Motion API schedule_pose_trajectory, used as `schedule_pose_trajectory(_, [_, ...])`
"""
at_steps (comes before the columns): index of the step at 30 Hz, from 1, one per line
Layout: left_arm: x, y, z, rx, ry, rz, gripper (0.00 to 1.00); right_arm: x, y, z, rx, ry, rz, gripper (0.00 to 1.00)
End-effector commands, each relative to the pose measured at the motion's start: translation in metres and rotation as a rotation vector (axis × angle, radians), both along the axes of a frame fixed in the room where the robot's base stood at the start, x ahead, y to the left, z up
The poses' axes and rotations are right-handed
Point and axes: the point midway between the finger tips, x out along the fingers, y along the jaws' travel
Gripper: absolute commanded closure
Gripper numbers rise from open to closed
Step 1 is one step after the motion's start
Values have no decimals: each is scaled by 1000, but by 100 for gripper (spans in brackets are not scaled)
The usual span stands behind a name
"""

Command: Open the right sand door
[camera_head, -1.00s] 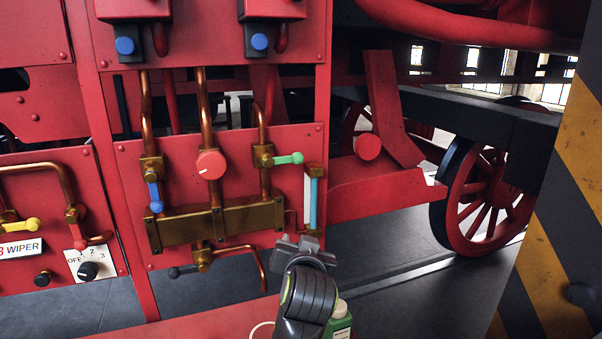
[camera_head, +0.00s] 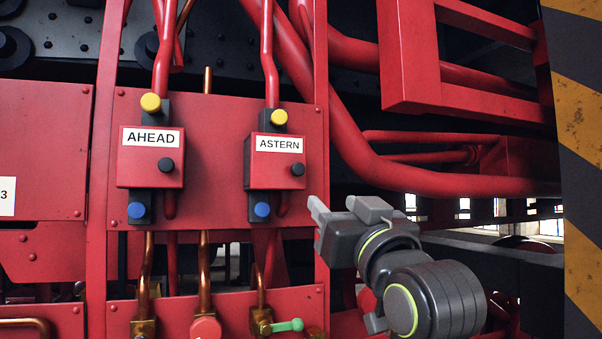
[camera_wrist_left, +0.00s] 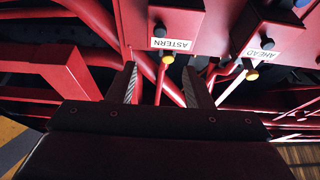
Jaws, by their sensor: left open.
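No part labelled as a sand door shows in these views. Two red boxes sit on the red panel: the AHEAD box (camera_head: 150,172) on the left and the ASTERN box (camera_head: 262,178) on the right. Each has a black knob on its front, a yellow knob above and a blue knob below. My left gripper (camera_head: 343,209) is right of the ASTERN box and a little lower, apart from it and empty. In the left wrist view, which looks upside down, its fingers (camera_wrist_left: 163,86) stand apart, with the ASTERN box (camera_wrist_left: 183,18) beyond them. My right gripper is not in view.
Thick red pipes (camera_head: 372,172) curve behind and right of my gripper. A red frame (camera_head: 407,60) juts out at upper right. A yellow-and-black striped post (camera_head: 582,130) stands at the right edge. Below are copper pipes, a red knob (camera_head: 206,328) and a green-handled valve (camera_head: 285,326).

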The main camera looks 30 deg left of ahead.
Motion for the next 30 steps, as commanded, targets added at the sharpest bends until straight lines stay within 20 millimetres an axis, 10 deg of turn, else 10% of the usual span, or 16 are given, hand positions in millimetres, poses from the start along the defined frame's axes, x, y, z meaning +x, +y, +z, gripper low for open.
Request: schedule_pose_trajectory(30, [99, 116, 64, 1, 4, 0, 54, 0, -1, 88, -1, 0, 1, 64])
